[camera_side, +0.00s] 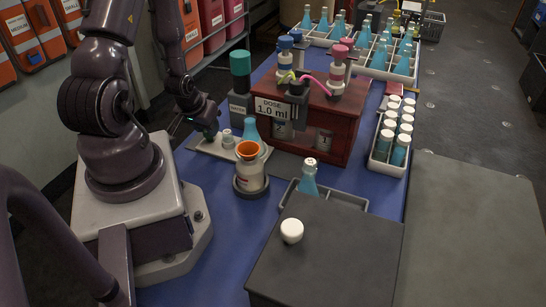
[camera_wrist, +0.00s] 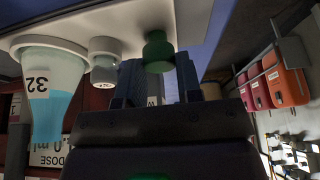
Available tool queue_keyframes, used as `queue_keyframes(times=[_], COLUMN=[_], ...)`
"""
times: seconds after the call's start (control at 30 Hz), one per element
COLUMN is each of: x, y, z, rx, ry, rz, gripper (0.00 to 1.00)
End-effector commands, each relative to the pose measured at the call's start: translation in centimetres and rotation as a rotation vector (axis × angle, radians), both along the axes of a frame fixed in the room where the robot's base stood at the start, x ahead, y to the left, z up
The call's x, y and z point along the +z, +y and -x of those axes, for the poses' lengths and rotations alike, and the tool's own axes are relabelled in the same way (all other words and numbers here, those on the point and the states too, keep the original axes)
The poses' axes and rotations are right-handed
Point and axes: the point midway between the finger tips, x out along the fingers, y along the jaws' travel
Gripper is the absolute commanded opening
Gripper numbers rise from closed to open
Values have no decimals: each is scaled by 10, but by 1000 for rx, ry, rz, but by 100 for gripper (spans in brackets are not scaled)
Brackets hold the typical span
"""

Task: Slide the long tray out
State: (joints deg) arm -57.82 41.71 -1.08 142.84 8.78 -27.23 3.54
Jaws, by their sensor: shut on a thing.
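The long tray (camera_side: 204,147) is a pale, flat strip on the blue table, left of the red-brown dosing box. It carries a flask of blue liquid (camera_side: 251,132) and a small white-capped piece (camera_side: 227,137). My gripper (camera_side: 208,128) is at the tray's left end. In the wrist view its fingers (camera_wrist: 157,78) are shut on the green knob.
The dosing box (camera_side: 322,125) stands close right of the tray. The orange-rimmed pot (camera_side: 250,172) stands just in front. A green-topped cylinder (camera_side: 240,65) rises behind. A flask in a grey tray (camera_side: 350,200) and a dark box (camera_side: 330,250) are nearer. Bottle racks (camera_side: 380,165) stand right.

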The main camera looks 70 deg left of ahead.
Motion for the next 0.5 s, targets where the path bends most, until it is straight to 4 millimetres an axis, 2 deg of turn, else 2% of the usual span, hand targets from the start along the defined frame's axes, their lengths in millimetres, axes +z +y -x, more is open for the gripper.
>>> queue_keyframes(times=[0.5], x=[0], y=[20], z=[18], rx=[3], ry=[-3], rz=[-4], gripper=[18])
